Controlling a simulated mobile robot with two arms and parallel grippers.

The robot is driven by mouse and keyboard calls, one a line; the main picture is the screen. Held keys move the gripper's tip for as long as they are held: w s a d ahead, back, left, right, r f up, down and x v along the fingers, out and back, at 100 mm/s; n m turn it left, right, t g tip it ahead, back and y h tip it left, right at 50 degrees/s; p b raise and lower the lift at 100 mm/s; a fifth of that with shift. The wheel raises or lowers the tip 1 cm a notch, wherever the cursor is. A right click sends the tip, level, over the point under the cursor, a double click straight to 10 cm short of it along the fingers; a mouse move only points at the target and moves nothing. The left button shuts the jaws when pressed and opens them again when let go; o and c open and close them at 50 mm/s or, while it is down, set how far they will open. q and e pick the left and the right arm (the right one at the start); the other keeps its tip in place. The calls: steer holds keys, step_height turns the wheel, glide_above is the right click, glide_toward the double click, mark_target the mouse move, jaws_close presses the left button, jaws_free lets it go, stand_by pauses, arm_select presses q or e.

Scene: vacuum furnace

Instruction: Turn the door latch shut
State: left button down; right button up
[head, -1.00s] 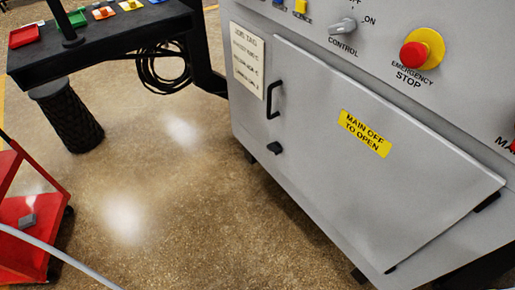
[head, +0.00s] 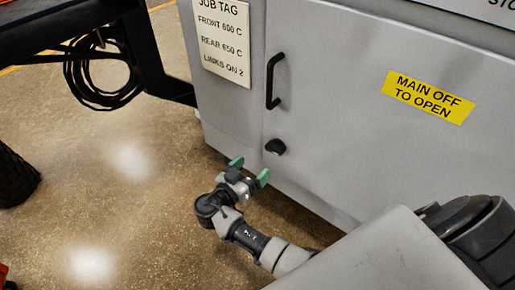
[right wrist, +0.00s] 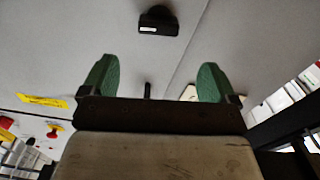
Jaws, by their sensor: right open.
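The door latch (head: 275,146) is a small black knob low on the grey furnace door (head: 340,130), near the door's left edge. It also shows in the right wrist view (right wrist: 157,20), ahead of the fingers and roughly centred between them. The black door handle (head: 273,82) is above it. My right gripper (head: 250,168) has green fingertips and is open and empty, just below and left of the latch, apart from it. Its fingers also show in the right wrist view (right wrist: 157,63). The door looks closed against the cabinet. My left gripper is not in view.
A job tag (head: 224,40) is on the cabinet left of the door. A yellow label (head: 428,97) reads "MAIN OFF TO OPEN". A dark bench (head: 70,28) with coiled cable (head: 100,75) is at upper left. The floor (head: 120,190) left of the cabinet is clear.

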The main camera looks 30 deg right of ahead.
mark_target(272, 150)
steer(key=x, duration=1)
steer(key=shift+d+r, duration=0.1)
steer(key=shift+d, duration=0.25)
steer(key=c, duration=0.9)
